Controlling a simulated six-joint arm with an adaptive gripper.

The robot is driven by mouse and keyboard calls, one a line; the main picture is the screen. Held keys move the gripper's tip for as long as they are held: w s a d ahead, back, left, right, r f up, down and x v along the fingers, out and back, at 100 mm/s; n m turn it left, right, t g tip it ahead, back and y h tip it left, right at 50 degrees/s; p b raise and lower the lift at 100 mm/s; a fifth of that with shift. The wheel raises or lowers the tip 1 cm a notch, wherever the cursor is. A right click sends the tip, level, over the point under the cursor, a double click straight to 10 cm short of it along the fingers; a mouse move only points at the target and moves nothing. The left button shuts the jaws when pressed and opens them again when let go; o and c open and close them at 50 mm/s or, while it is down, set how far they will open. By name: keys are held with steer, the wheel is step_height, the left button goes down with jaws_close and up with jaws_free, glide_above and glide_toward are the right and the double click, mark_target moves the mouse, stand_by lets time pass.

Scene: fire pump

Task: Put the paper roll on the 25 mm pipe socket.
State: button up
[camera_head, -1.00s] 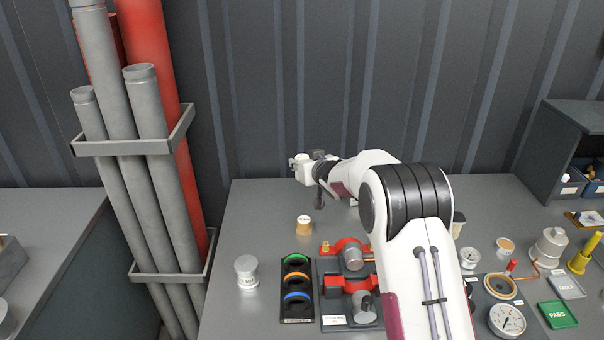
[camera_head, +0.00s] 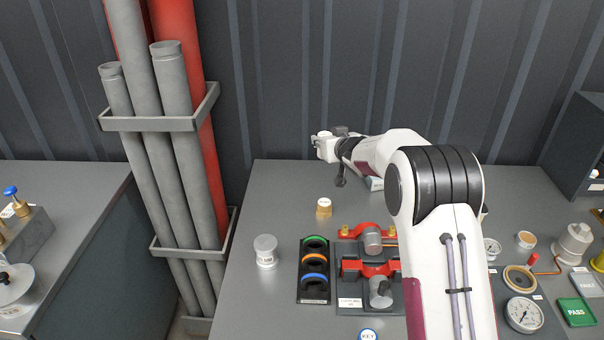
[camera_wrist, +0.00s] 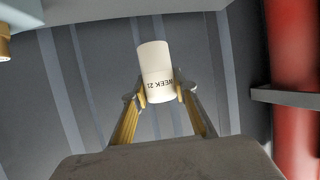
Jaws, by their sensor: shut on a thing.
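The paper roll (camera_wrist: 155,70) is a short white cylinder printed "WEEK 21" in the wrist view. My gripper (camera_wrist: 160,95) is shut on it, with one yellow-sided finger on each side. In the head view my gripper (camera_head: 326,147) is above the back of the bench, right of the pipes. Grey pipes stand at the left, with a shorter left pipe socket (camera_head: 111,72) and a wider right pipe socket (camera_head: 166,49). The middle pipe (camera_head: 127,50) runs out of the top of the picture. I cannot read which socket is 25 mm.
A grey bracket (camera_head: 160,123) clamps the pipes, with a red pipe (camera_head: 170,20) behind them. The bench (camera_head: 275,185) holds a white jar (camera_head: 265,251), a cork-coloured pot (camera_head: 324,209), a ring rack (camera_head: 314,270) and red valves (camera_head: 370,268). A corrugated wall stands close behind.

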steer(key=shift+s+a+r, duration=0.1)
steer(key=shift+a+r, duration=0.1)
steer(key=shift+r, duration=0.45)
steer(key=shift+a+r, duration=0.2)
steer(key=shift+r, duration=0.4)
steer(key=s+a+r+n+g+y, duration=0.1)
steer(key=s+a+r, duration=0.2)
steer(key=s+r, duration=0.25)
steer(key=s+a+r+n+y, duration=0.1)
steer(key=s+a+r+y, duration=0.1)
steer(key=s+a+r, duration=0.3)
steer(key=s+a+f+n+g+y, duration=0.2)
steer(key=s, duration=0.8)
steer(key=s+a+f+n+g+y, duration=0.1)
steer(key=s+a+f+n, duration=0.2)
steer(key=s, duration=0.8)
steer(key=shift+s+f+g+y, duration=0.2)
steer(key=shift+f+g+y, duration=0.1)
steer(key=shift+g+y, duration=0.1)
steer(key=shift+f, duration=3.15)
